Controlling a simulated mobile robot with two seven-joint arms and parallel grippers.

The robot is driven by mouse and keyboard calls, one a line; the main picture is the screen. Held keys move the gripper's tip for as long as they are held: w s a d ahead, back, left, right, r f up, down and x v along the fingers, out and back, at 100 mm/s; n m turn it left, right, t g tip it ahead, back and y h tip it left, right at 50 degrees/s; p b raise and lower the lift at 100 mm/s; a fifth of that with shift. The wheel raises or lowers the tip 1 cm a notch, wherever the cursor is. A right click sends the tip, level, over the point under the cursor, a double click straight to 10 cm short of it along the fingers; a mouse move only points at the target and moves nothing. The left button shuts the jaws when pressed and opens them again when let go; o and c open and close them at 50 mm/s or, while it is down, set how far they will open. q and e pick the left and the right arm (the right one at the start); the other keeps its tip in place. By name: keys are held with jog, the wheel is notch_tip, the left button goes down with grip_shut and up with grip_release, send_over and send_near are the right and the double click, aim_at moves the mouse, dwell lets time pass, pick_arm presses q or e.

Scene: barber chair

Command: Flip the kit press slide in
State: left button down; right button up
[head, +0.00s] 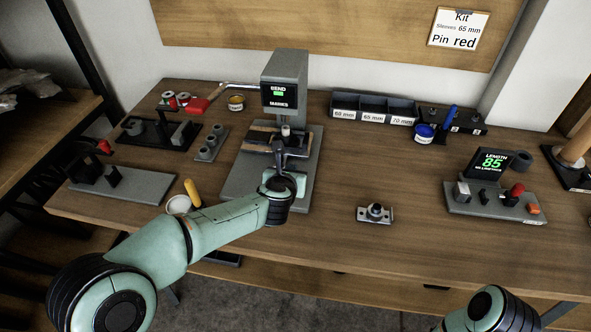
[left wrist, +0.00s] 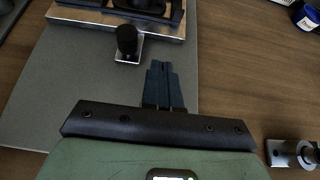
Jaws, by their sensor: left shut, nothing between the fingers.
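The kit press (head: 284,80) stands at the back centre, a grey column with a lit screen on a flat grey base plate (head: 240,182). Its slide (head: 258,138), a dark and wood-coloured block on a pale plate, sits under the column. The slide also shows at the top of the left wrist view (left wrist: 90,20), with a black knob (left wrist: 127,40) on a small metal tab at its front. My left gripper (head: 281,150) is shut and empty over the base plate. In the left wrist view its fingertips (left wrist: 160,68) lie just right of the knob, apparently apart from it. My right gripper is out of view.
A small metal fixture (head: 375,213) lies right of the press. A length gauge reading 85 (head: 492,165) stands further right. Sleeve bins (head: 374,106) and a blue tin (head: 424,133) are behind. A yellow-handled tool (head: 192,193) and several fixtures are left. The front centre-right tabletop is clear.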

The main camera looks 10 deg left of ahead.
pick_arm(q)
jog(key=p+v, duration=0.1)
jog(key=v, duration=0.7)
jog(key=shift+a+r, duration=0.15)
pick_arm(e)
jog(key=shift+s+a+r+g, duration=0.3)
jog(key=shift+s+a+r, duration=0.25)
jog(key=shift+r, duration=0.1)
pick_arm(q)
jog(key=shift+r, duration=0.1)
